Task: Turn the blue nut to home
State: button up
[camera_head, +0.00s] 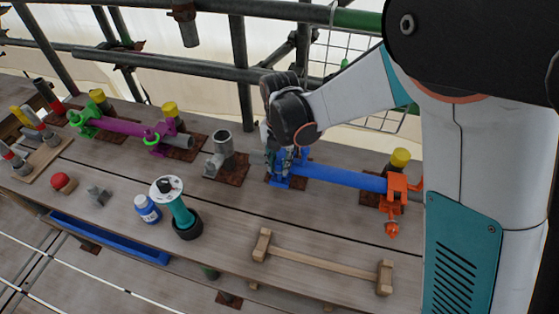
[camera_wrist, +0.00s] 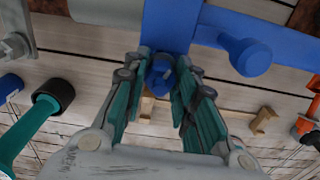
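A blue clamp (camera_head: 285,168) sits at the left end of a blue tube (camera_head: 345,176); in the wrist view the clamp (camera_wrist: 168,22) is at the top. The blue nut (camera_wrist: 163,70) shows below the clamp body in the wrist view. My gripper (camera_wrist: 162,72) points at it, one teal-padded finger on each side. The fingers are apart, and I see no clear contact with the nut. In the head view my gripper (camera_head: 282,155) is at the clamp and mostly hides the nut. No home mark can be made out.
An orange clamp (camera_head: 398,188) holds the tube's right end. A wooden cradle (camera_head: 320,262) lies in front. A teal-handled tool (camera_head: 180,212) and blue bottle (camera_head: 148,208) stand left. A grey clamp (camera_head: 222,150) is just left of my gripper. Scaffold rails run behind.

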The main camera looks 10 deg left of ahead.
jog(key=shift+c, duration=1.2)
